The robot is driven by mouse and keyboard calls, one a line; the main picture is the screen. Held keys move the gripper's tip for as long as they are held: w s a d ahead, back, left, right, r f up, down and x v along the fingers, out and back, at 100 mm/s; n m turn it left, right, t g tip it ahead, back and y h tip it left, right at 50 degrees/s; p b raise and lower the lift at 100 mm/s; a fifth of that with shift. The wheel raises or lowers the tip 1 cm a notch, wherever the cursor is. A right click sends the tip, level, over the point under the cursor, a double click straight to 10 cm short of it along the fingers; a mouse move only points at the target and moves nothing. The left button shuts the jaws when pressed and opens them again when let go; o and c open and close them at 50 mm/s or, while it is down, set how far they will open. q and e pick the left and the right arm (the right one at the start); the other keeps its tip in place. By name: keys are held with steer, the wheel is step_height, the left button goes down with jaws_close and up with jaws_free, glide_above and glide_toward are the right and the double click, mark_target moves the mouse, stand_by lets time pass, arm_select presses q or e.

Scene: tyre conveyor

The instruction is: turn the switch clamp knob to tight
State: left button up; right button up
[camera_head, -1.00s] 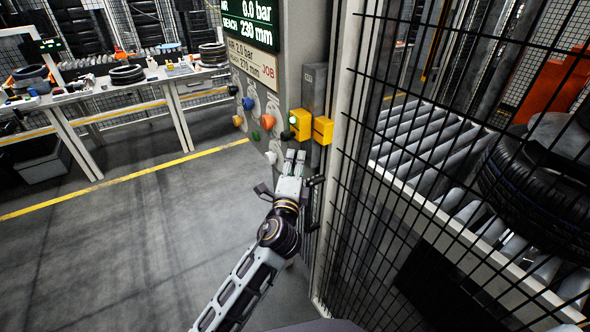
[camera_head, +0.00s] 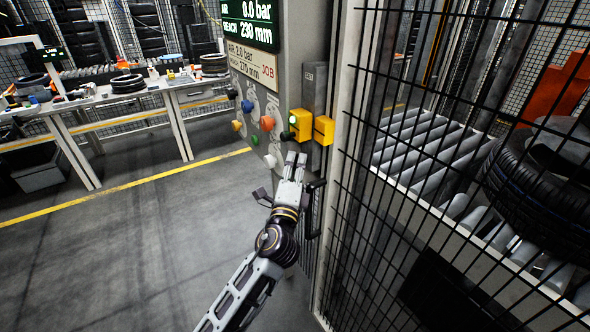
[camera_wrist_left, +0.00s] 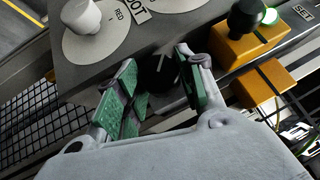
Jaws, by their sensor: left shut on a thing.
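My left gripper (camera_head: 296,160) is at the lower part of the grey control panel (camera_head: 268,112), below the yellow switch (camera_head: 301,121). In the left wrist view, its green-padded fingers (camera_wrist_left: 160,88) are shut on a black knob (camera_wrist_left: 157,73) with a white line on its face. The yellow switch also shows in the left wrist view (camera_wrist_left: 238,48), to the right of the fingers, with a black round handle (camera_wrist_left: 245,18) and a green lamp. Any label by the held knob is hidden. My right gripper is not in view.
A white knob (camera_wrist_left: 82,16) sits on a round dial left of the fingers. Several coloured knobs are higher on the panel. A mesh fence (camera_head: 400,200) stands close on the right, with rollers and a tyre (camera_head: 545,190) behind. The floor (camera_head: 130,240) at left is clear.

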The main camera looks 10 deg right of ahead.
arm_select(q)
steer(key=o, duration=1)
steer(key=shift+s, duration=0.1)
steer(key=v, duration=0.7)
steer(key=shift+s, duration=0.1)
stand_by(0.3)
